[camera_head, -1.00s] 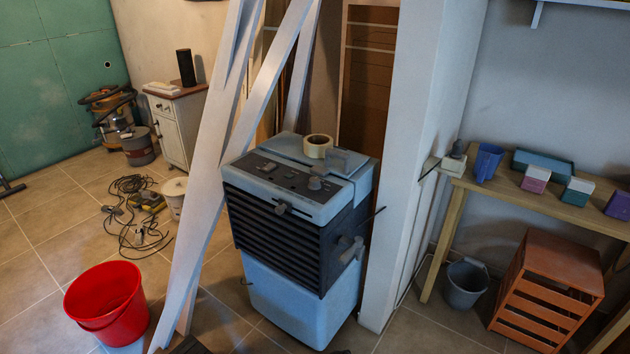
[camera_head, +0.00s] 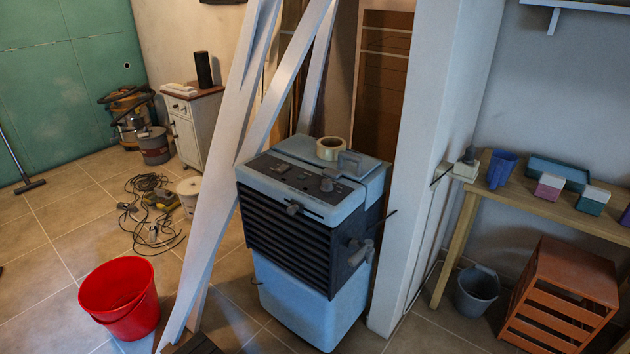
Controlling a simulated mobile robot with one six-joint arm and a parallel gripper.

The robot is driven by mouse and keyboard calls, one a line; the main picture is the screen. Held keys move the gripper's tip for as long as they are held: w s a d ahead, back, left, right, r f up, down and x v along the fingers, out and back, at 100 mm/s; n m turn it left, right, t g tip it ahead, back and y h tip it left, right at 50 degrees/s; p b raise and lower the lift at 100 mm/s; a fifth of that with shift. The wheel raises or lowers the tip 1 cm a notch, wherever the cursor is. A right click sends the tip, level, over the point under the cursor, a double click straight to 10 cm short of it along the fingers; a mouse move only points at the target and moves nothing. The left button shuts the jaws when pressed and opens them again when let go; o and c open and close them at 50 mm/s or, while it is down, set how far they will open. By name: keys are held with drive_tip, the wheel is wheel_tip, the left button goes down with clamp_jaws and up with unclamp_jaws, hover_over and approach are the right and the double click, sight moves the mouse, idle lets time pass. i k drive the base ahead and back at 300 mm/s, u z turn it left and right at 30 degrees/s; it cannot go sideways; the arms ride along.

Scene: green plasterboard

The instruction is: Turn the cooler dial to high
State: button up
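The cooler (camera_head: 305,290) is a blue and black box-shaped unit standing on the tiled floor in the middle of the head view. Its dark control panel (camera_head: 292,178) is on top, facing up and forward. A grey knob, which looks like the dial (camera_head: 327,184), stands at the right end of the panel; its setting is too small to read. A small grey lever (camera_head: 293,209) sits on the front edge, and a tap-like fitting (camera_head: 360,252) is on the right side. A tape roll (camera_head: 330,148) lies on top. My gripper is not in view.
White planks (camera_head: 222,180) lean just left of the cooler, and a white pillar (camera_head: 425,170) stands close on its right. A red bucket (camera_head: 120,297) is at front left. A wooden bench (camera_head: 455,225), grey bucket (camera_head: 477,290) and orange crate (camera_head: 562,295) are at right.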

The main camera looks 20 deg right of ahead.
sight(326, 186)
drive_tip(key=u, duration=0.65)
drive_tip(key=k, duration=1.2)
drive_tip(key=z, duration=0.65)
drive_tip(key=i, duration=1)
drive_tip(key=u, duration=0.05)
